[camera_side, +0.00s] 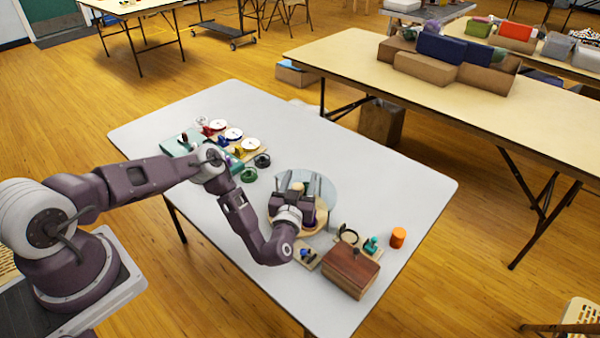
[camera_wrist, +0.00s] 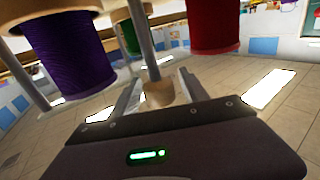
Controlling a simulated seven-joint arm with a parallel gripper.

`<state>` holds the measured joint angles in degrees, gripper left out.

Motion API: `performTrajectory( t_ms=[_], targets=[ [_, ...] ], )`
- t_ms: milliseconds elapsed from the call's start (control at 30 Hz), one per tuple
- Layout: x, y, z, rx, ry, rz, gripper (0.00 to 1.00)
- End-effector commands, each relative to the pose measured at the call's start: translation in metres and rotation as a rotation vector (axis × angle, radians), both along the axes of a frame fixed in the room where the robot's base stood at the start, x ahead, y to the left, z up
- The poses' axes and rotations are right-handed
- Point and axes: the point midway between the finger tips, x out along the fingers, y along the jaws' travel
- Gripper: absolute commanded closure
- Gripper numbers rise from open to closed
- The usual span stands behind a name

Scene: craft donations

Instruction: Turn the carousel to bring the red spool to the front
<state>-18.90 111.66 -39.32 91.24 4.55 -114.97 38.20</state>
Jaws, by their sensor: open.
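The carousel (camera_side: 320,216) stands near the middle of the grey table, a tan wooden round over a pale disc, largely covered by my gripper (camera_side: 299,184). In the wrist view, a purple spool (camera_wrist: 68,52) is at the left, the red spool (camera_wrist: 213,25) at the upper right, and part of a green spool (camera_wrist: 128,36) between them. Thin metal rods stand among the spools. My gripper (camera_wrist: 158,90) is open, its fingers on either side of a small pale wooden knob (camera_wrist: 158,97). I cannot tell whether they touch it. In the side view I cannot make out the red spool.
A brown wooden box (camera_side: 351,271), an orange cylinder (camera_side: 398,238) and small items on wooden boards (camera_side: 307,257) stand close by, to the right and front. Several white-topped items (camera_side: 233,134) and dark round pieces (camera_side: 262,160) are at the back left. The right back of the table is clear.

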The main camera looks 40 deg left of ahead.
Motion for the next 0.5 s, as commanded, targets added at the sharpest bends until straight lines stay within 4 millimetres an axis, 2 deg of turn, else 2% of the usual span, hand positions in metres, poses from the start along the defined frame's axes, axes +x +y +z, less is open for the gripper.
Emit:
performTrajectory(
  t_ms=[133,300,500],
  targets=[
    [-0.001,0.002,0.016,-0.009,0.000,0.007,0.48],
    [0.000,0.002,0.060,-0.005,-0.007,0.005,0.48],
    [0.000,0.002,0.093,0.000,-0.007,0.005,0.48]
  ],
)
